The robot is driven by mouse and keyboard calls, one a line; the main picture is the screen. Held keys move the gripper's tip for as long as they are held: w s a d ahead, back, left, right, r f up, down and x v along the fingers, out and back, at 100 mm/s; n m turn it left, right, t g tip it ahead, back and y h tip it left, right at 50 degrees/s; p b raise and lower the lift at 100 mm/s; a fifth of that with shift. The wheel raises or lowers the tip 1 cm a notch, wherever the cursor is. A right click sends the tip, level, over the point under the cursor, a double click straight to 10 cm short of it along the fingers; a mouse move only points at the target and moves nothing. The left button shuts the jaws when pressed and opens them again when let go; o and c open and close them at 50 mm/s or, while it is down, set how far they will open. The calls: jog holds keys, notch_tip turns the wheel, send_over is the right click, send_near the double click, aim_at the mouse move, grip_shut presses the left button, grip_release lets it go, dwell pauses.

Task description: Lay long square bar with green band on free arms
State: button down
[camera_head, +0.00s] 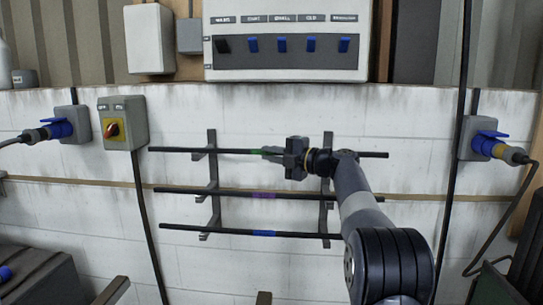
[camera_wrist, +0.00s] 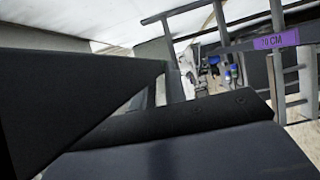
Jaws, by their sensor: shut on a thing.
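The long dark bar with a green band (camera_head: 256,151) runs level across the top of the wall rack, past both uprights. My gripper (camera_head: 270,152) is shut on it just right of the green band. The bar is at the height of the top pair of rack arms (camera_head: 201,155); I cannot tell whether it touches them. In the wrist view my dark gripper parts fill the foreground, and the green band does not show there. The right upright (camera_head: 327,205) is partly hidden by my arm.
A bar with a purple band (camera_head: 263,195) lies on the middle arms; its band shows in the wrist view (camera_wrist: 276,41). A bar with a blue band (camera_head: 264,233) lies on the lower arms. A switch box (camera_head: 122,124) is close to the bars' left ends. A socket (camera_head: 477,138) is at right.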

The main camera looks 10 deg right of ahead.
jog(key=shift+r, duration=0.15)
jog(key=c, duration=1.4)
grip_release()
jog(key=shift+o, duration=1.2)
jog(key=shift+f, duration=0.2)
jog(key=shift+s, duration=0.1)
jog(key=shift+s+a+f+b, duration=0.1)
jog(key=shift+s+b, duration=0.2)
jog(key=shift+b, duration=0.5)
jog(key=s+a+b, duration=0.3)
jog(key=s+b, duration=0.8)
jog(key=b, duration=0.3)
jog(key=shift+s+a, duration=0.35)
jog(key=shift+a, duration=0.05)
